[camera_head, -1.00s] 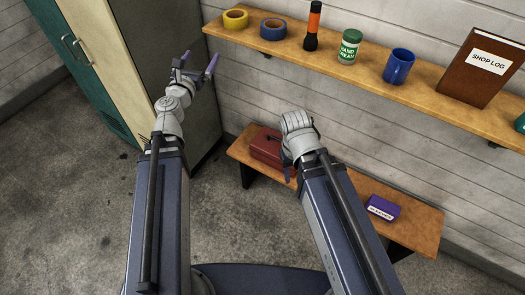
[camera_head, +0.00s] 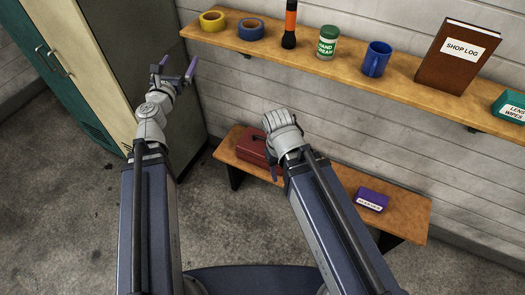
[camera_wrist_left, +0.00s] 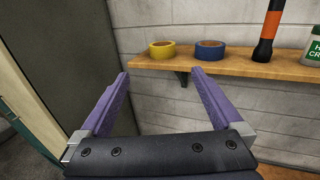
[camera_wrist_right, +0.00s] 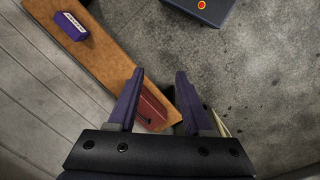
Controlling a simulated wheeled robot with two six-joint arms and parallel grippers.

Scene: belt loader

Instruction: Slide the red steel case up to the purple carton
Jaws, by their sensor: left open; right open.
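The red steel case (camera_head: 252,151) lies on the low wooden bench at its left part, partly hidden behind my right wrist. It also shows in the right wrist view (camera_wrist_right: 152,110), just beyond the fingers. The purple carton (camera_head: 371,199) lies on the same bench to the right, well apart from the case; it also shows at the top left of the right wrist view (camera_wrist_right: 71,26). My right gripper (camera_wrist_right: 160,78) is open and empty, above the bench near the case. My left gripper (camera_head: 177,68) is open and empty, raised in front of the lockers, away from the bench.
A wall shelf (camera_head: 400,85) above the bench holds yellow tape (camera_head: 212,21), blue tape (camera_head: 251,29), a flashlight (camera_head: 290,22), hand cream (camera_head: 327,42), a blue mug (camera_head: 376,58), a shop log (camera_head: 457,56) and a wipes box (camera_head: 511,107). Lockers (camera_head: 75,75) stand left. The bench (camera_head: 405,221) is clear around the carton.

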